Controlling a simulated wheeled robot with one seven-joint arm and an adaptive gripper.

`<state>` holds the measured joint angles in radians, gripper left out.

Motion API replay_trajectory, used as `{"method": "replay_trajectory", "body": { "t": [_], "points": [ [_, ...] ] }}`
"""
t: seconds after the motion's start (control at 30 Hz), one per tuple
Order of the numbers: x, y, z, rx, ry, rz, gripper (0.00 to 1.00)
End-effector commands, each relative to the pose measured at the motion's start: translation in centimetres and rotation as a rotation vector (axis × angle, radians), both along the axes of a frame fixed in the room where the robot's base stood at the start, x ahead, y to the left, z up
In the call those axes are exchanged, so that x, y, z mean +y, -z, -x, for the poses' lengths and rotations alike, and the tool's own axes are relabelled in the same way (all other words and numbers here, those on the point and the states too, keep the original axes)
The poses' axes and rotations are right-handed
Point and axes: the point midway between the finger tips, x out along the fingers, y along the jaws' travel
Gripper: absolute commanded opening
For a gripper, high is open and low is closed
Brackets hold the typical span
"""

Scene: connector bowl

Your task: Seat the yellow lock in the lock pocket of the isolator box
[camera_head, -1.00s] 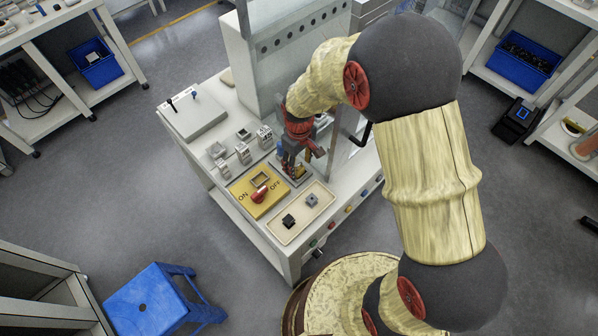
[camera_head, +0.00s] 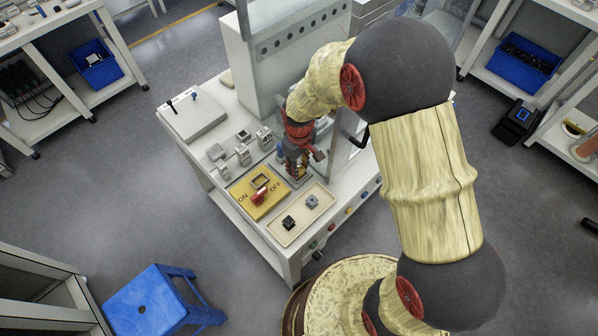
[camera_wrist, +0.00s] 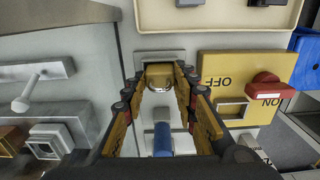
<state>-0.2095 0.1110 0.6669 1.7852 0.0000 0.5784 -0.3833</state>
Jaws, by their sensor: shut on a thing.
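The yellow lock (camera_wrist: 160,73) with a rounded silver part is between my fingertips in the wrist view. My gripper (camera_wrist: 160,80) is shut on it, over a light grey plate (camera_wrist: 151,55). I cannot tell whether the lock touches the plate. In the head view my gripper (camera_head: 298,173) is right of the yellow isolator box (camera_head: 246,197) and hides most of the lock. The box has a red knob (camera_head: 260,196) and a square-framed lock pocket (camera_head: 260,181). The pocket (camera_wrist: 232,110) looks empty, to the right of my gripper in the wrist view.
A cream tray (camera_head: 287,238) with a black block (camera_head: 288,222) and a grey block (camera_head: 312,201) lies in front of my gripper. Grey switches (camera_head: 243,154) stand behind the isolator box. A tall grey cabinet (camera_head: 248,75) rises at the back.

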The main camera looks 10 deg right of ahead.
Motion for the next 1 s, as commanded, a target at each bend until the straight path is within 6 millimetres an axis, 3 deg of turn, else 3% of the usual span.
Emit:
{"method": "replay_trajectory", "body": {
  "t": [0.2, 0.57, 0.8, 1.0],
  "points": [
    [0.0, 0.0, 0.0, 0.000, 0.000, 0.000, 0.01],
    [0.0, -0.6, -0.1, -0.001, 0.000, 0.000, 0.00],
    [0.0, -3.6, -0.1, -0.004, 0.000, -0.001, 0.00],
    [0.7, -7.6, 3.3, -0.004, -0.003, -0.001, 0.00]
  ]
}}
